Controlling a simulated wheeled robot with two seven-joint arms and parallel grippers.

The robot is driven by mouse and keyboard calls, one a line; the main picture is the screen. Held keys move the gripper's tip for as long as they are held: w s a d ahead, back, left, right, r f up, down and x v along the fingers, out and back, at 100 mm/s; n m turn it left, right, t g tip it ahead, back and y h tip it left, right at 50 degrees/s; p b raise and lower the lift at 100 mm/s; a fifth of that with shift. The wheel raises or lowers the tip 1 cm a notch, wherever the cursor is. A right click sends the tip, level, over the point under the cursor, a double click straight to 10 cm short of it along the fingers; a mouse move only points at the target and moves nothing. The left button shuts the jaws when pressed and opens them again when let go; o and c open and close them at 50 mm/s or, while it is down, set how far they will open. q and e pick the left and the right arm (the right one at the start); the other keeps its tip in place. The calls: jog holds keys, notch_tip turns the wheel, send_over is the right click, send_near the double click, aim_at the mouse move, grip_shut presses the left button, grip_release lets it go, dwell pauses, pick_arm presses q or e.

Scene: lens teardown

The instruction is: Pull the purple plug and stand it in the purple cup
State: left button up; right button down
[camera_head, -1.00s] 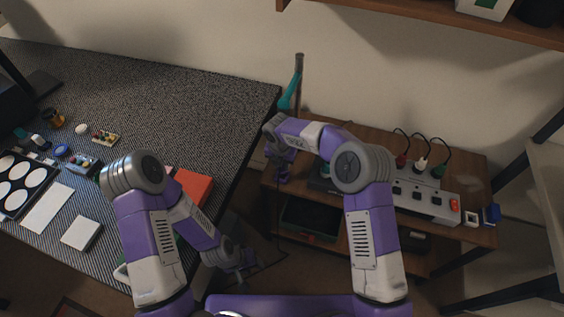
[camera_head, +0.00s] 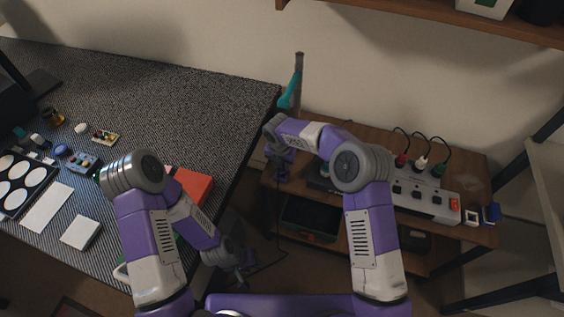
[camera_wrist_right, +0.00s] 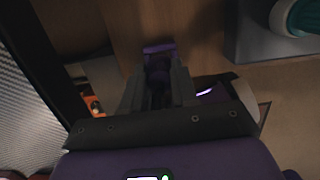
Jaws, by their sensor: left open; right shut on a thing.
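My right gripper (camera_head: 282,170) is over the left end of the low wooden bench, pointing down. In the right wrist view its dark fingers (camera_wrist_right: 158,85) are shut on a dark purple piece, the purple plug (camera_wrist_right: 158,65), whose outline is hard to make out. A thin dark cord hangs below the gripper in the head view. A purple edge with a bright rim (camera_wrist_right: 207,90) shows right of the fingers; I cannot tell whether it is the purple cup. My left gripper (camera_head: 243,272) is open and empty, low beside the dark table's edge.
A white power strip (camera_head: 425,203) lies on the bench (camera_head: 465,175), with red, white and green plugs behind it. A grey box with a teal-topped round part (camera_wrist_right: 275,30) is near the right gripper. The dark table (camera_head: 170,90) holds an orange-red box (camera_head: 195,186).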

jog(key=shift+f+b, duration=0.5)
jog(key=shift+f, duration=0.75)
dwell(0.4)
jog(key=c, duration=0.8)
grip_release()
jog(key=r+p, duration=0.1)
jog(key=r, duration=0.4)
jog(key=s+r+p, duration=0.1)
jog(key=r, duration=0.1)
jog(key=shift+a+r+p, duration=0.15)
jog(key=shift+r+p, duration=0.1)
jog(key=shift+p, duration=0.05)
